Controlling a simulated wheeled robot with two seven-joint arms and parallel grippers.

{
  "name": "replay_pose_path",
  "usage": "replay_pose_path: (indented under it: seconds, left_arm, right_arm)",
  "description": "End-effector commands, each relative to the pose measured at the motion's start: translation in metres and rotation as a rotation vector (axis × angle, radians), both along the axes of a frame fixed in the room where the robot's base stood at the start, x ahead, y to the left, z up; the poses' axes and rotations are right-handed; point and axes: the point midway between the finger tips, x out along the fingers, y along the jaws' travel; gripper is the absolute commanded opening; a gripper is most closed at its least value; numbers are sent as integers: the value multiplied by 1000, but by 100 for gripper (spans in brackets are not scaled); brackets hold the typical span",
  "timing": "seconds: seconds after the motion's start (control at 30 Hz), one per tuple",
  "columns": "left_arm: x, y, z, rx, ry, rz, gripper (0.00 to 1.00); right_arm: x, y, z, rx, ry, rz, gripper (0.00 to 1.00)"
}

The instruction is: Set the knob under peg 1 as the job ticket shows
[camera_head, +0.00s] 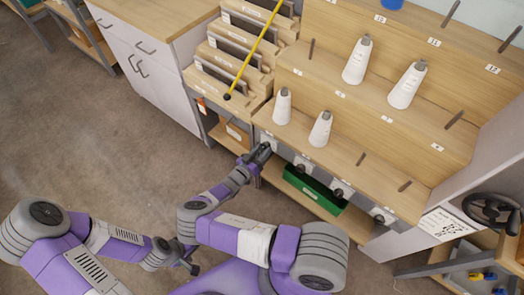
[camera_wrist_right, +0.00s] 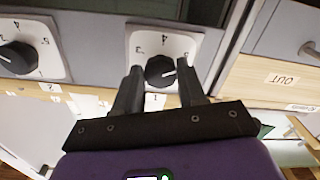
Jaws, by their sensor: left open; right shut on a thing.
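The knob under peg 1 (camera_wrist_right: 160,70) is black, on a white numbered dial (camera_wrist_right: 140,42) above a small label reading 1 in the right wrist view. My right gripper (camera_wrist_right: 160,88) has its fingers on either side of this knob and is shut on it. A pale pointer line shows on the knob, towards the picture's right. In the head view my right gripper (camera_head: 264,152) is at the left end of the knob row and hides this knob. My left gripper (camera_head: 192,268) is open and empty, low over the floor. The job ticket (camera_head: 443,223) is a white sheet at right, too small to read.
A second knob (camera_wrist_right: 14,57) is beside it; more knobs (camera_head: 337,191) continue right along the rack front. A green crate (camera_head: 312,190) sits below. A yellow stick (camera_head: 256,50) lies across the wooden holders. The floor at left is clear.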

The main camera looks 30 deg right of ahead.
Motion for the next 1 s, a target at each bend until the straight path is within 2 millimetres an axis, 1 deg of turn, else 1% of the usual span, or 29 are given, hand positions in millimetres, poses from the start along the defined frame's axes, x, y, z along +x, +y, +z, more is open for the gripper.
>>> replay_pose_path:
  seconds: [0.03,0.17,0.2,0.43,0.53,0.67,0.8,0.9,1.0]
  left_arm:
    - [0,0,0,0,0,0,86]
    - [0,0,0,0,0,0,86]
    - [0,0,0,0,0,0,86]
    - [0,0,0,0,0,0,86]
    - [0,0,1,0,0,0,86]
    - [0,0,6,0,0,0,86]
    - [0,0,10,0,0,0,86]
    - [0,0,12,0,0,0,86]
    - [0,0,13,0,0,0,86]
  right_arm:
    - [1,1,0,3,-2,2,43]
    - [0,1,0,2,-1,1,63]
    - [0,1,0,1,-2,1,66]
    - [0,0,0,0,-1,0,66]
    - [-1,5,1,1,-1,2,66]
    - [-8,22,1,2,0,4,66]
    - [-17,46,1,1,-1,5,66]
    - [-23,59,1,1,-2,4,66]
    - [-27,67,1,0,-1,2,66]
